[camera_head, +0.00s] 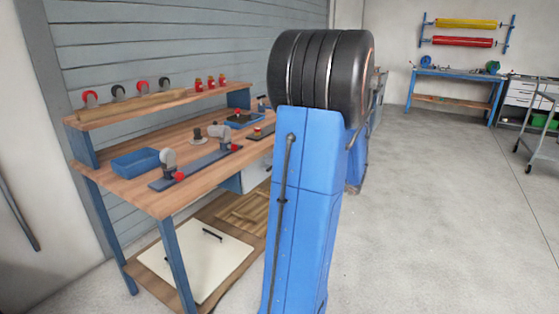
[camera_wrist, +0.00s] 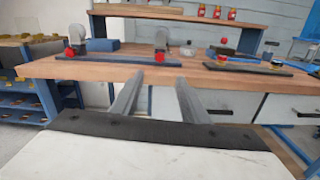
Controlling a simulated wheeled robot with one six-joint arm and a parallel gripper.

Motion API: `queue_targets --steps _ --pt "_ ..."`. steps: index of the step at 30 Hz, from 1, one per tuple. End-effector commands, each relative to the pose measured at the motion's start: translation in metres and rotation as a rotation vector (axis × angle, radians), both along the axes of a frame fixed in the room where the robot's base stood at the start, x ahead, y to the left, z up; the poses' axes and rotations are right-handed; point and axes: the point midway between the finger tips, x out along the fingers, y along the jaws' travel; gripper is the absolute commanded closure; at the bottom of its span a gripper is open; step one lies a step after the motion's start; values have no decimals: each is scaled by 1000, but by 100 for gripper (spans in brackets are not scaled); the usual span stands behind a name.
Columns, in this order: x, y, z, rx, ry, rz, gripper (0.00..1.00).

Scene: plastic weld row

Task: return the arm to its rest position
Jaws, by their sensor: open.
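My gripper (camera_wrist: 159,78) shows in the wrist view, its two dark fingers apart with nothing between them. It points toward the front edge of the wooden workbench (camera_wrist: 230,72), and the fingertips overlap that edge in the picture. I cannot tell how far they are from it. In the head view the workbench (camera_head: 150,200) stands at the left. My gripper does not show there.
A long dark bar (camera_head: 195,168) with red-knobbed clamps and a blue tray (camera_head: 135,162) lie on the bench. A tall blue body (camera_head: 305,190) under a black ribbed drum (camera_head: 318,70) hides the bench's right part.

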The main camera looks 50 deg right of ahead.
Motion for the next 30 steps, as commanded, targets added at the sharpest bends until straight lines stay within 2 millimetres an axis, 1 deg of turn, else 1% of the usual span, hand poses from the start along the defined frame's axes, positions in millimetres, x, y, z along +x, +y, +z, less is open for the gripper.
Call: queue_targets --steps 4,20,22,23,26,29,30 --pt "-3 0 0 0 0 1 59" --pt "-3 0 0 0 0 1 59" --pt "-1 3 0 -5 4 8 59" --pt "1 7 0 -11 8 16 59" --pt "13 29 0 -49 35 69 59" --pt "30 69 -2 -122 82 162 59" --pt "36 87 -4 -159 103 207 59"
